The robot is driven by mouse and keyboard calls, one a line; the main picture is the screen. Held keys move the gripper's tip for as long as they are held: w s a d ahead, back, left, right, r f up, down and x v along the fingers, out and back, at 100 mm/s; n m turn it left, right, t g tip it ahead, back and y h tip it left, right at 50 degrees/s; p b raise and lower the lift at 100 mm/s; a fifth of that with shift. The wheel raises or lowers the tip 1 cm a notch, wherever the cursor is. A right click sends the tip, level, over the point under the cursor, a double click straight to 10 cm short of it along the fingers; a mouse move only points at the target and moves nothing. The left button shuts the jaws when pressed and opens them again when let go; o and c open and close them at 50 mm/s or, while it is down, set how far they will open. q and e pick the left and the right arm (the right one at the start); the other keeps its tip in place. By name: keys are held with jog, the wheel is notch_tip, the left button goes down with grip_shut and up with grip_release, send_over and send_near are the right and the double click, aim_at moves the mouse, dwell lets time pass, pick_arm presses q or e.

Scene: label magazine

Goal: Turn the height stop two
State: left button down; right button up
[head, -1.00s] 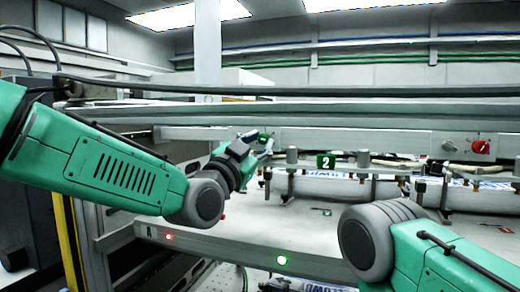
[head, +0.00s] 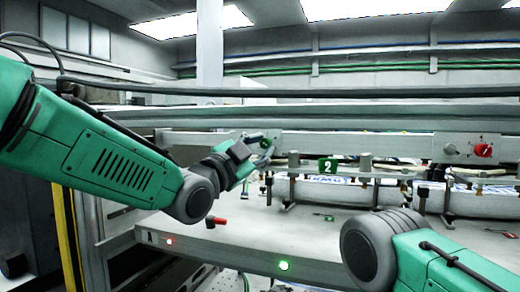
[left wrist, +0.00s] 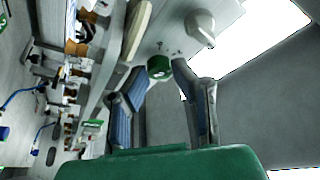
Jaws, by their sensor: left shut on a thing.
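A round green knob (head: 266,143) sits on the rail at the back of the machine, left of the green label marked 2 (head: 328,166). My left gripper (head: 262,150) is at this knob. In the left wrist view the green knob (left wrist: 159,68) sits between the fingertips of my left gripper (left wrist: 157,76), which is shut on it. The fingers partly cover the knob, and I cannot read its marking. My right arm comes in at lower right, but its gripper is out of view.
A red knob (head: 483,150) is on the rail at right. White label rolls (head: 305,190) lie under posts and brackets. A red-handled piece (head: 219,221) and small tools (head: 323,215) lie on the grey table. The table's front edge carries red and green lights (head: 284,265).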

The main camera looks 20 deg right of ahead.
pick_arm(q)
jog(key=c, duration=1.5)
grip_release()
jog(key=shift+s+d+f, duration=0.1)
jog(key=shift+d+f, duration=0.05)
jog(key=shift+o, duration=0.8)
jog(key=shift+s, duration=0.1)
jog(key=shift+s+a+f, duration=0.1)
jog(key=shift+s+a, duration=0.1)
jog(key=shift+a, duration=0.25)
jog(key=v, duration=1.1)
jog(key=shift+d, duration=0.1)
